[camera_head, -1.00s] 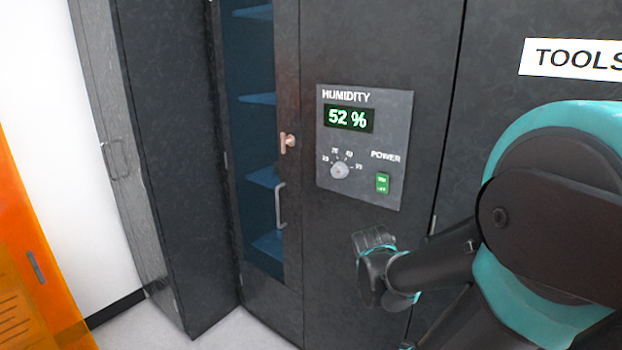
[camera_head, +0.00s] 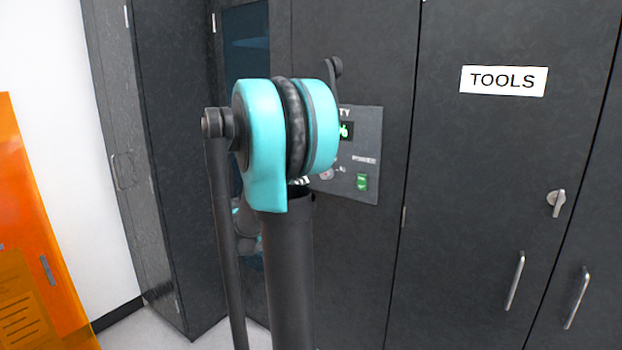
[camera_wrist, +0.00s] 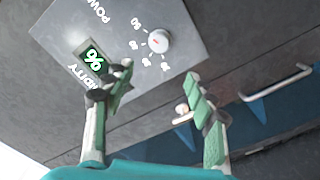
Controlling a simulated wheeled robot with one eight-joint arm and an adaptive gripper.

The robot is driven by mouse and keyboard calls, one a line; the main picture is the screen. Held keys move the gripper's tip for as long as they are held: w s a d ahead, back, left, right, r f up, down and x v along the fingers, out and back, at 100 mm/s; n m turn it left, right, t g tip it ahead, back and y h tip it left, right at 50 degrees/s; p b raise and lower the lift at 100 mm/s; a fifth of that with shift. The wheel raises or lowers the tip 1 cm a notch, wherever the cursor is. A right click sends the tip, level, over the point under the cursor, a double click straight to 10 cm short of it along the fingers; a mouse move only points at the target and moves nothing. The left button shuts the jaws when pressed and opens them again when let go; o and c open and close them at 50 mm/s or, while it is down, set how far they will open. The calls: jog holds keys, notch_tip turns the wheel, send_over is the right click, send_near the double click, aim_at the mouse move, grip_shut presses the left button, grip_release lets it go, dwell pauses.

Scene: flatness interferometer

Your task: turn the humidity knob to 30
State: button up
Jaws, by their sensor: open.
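The humidity knob (camera_wrist: 159,41) is a small white dial with a red mark, on the grey humidity panel (camera_wrist: 125,32). In the wrist view it lies beyond my gripper (camera_wrist: 160,88), which is open and empty, its two green-padded fingers apart and not touching the knob. The panel appears rotated there, and the display (camera_wrist: 93,57) is partly covered, with only a percent sign readable. In the head view my arm hides most of the panel (camera_head: 366,140); only an edge of the knob (camera_head: 327,174) shows.
The green power switch (camera_head: 362,182) is beside the knob on the panel. A cabinet door handle (camera_wrist: 276,83) and a small latch (camera_wrist: 182,110) are near the right finger in the wrist view. A TOOLS cabinet (camera_head: 470,180) stands to the right; an orange panel (camera_head: 30,240) stands at left.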

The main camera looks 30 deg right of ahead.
aim_at(326, 174)
jog(key=x, duration=1.6)
jog(key=shift+d, duration=0.2)
jog(key=shift+c, duration=0.6)
jog(key=c, duration=1)
jog(key=shift+n, duration=0.4)
jog(key=n, duration=1.6)
jog(key=shift+n, duration=0.7)
